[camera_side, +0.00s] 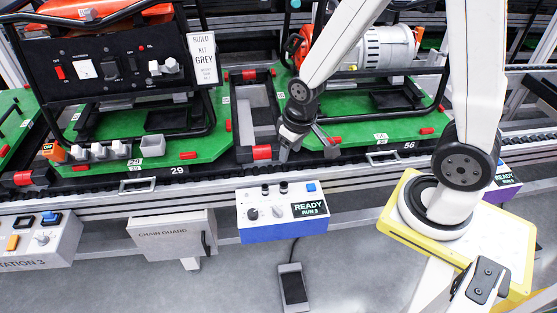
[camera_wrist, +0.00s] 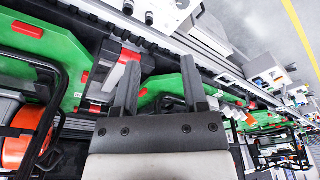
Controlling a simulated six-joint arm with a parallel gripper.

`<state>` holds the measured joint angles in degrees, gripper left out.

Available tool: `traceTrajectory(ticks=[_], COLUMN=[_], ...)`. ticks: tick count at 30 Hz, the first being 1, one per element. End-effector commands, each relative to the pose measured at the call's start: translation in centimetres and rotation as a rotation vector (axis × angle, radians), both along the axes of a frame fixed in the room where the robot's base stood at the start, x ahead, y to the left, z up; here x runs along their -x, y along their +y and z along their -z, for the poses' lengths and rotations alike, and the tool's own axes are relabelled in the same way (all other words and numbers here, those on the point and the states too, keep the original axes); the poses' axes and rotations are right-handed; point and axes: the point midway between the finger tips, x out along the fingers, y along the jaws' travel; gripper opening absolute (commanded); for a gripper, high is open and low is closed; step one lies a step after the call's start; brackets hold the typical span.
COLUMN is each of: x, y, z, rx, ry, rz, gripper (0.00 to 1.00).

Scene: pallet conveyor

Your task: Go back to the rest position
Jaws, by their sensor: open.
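My gripper (camera_side: 303,150) is over the conveyor, at the gap between two green pallets, in the side view. Its two dark fingers point down and stand apart with nothing between them. In the wrist view my gripper (camera_wrist: 156,90) also shows both fingers spread and empty. The left green pallet (camera_side: 205,148) carries a black generator frame with a control panel (camera_side: 105,65). The right green pallet (camera_side: 350,132) carries a frame with an orange and silver engine (camera_side: 375,48).
A grey and red stop unit (camera_side: 258,110) sits between the pallets, close to my gripper. A control box reading READY (camera_side: 283,210) hangs on the conveyor's front rail. A chain guard box (camera_side: 172,236) is to its left. The floor in front is mostly clear, with a pedal (camera_side: 292,287).

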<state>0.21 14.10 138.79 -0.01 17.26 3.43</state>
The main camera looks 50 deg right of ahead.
Motion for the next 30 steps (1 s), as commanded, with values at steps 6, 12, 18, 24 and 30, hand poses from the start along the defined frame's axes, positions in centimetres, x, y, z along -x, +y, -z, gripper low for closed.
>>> traceTrajectory(ticks=[6,12,18,24,30], x=[2.2,3.3,3.6,3.6,3.5], y=[0.1,0.1,0.1,0.1,0.1], z=[-2.8,-3.9,-4.0,-4.0,-4.0], rx=[0.008,0.011,0.012,0.012,0.012], ry=[-0.041,-0.058,-0.059,-0.059,-0.059], rz=[-0.040,-0.059,-0.064,-0.063,-0.063], gripper=[0.56,0.56,0.56,0.56,0.56])
